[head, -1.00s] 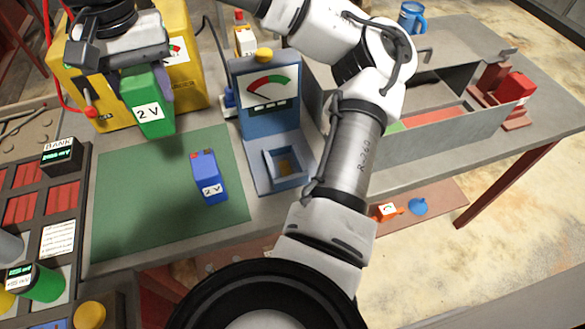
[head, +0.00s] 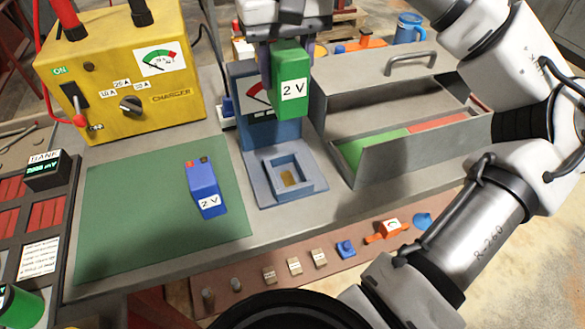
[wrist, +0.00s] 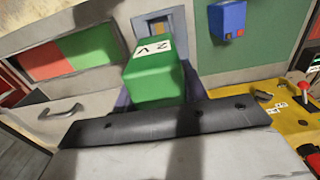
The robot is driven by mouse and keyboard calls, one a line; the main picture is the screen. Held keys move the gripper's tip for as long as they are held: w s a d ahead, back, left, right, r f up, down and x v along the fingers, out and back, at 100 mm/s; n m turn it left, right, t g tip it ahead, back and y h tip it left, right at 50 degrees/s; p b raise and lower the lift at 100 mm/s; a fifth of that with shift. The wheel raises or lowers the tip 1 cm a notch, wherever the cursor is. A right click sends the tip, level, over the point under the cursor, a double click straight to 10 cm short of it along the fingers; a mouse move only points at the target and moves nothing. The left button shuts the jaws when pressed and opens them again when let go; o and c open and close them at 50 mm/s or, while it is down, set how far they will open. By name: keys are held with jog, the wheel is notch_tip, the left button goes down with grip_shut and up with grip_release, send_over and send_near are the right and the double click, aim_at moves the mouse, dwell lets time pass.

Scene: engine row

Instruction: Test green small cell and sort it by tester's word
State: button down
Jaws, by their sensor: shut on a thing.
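The green small cell (head: 289,80), marked 2 V, is held upright in my gripper (head: 288,48), which is shut on it. It also shows in the wrist view (wrist: 154,78). The cell hangs in the air in front of the blue tester (head: 262,105) and above its square socket (head: 288,176), which looks empty. The cell hides most of the tester's dial, so no reading can be made out. To the right stands a grey sorting box (head: 400,165) with a green section (head: 372,146) and a red section (head: 440,122).
A yellow charger (head: 120,75) stands at the back left. A cell bank (head: 45,200) is at the left edge. Small items lie on a lower shelf (head: 330,268) in front.

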aim_at(286, 106)
notch_tip(286, 106, down, 19)
jog(key=shift+r+b, duration=0.15)
jog(key=shift+b, duration=0.15)
dwell(0.4)
jog(key=c, duration=0.8)
grip_release()
notch_tip(286, 106, up, 12)
jog(key=shift+s, duration=0.1)
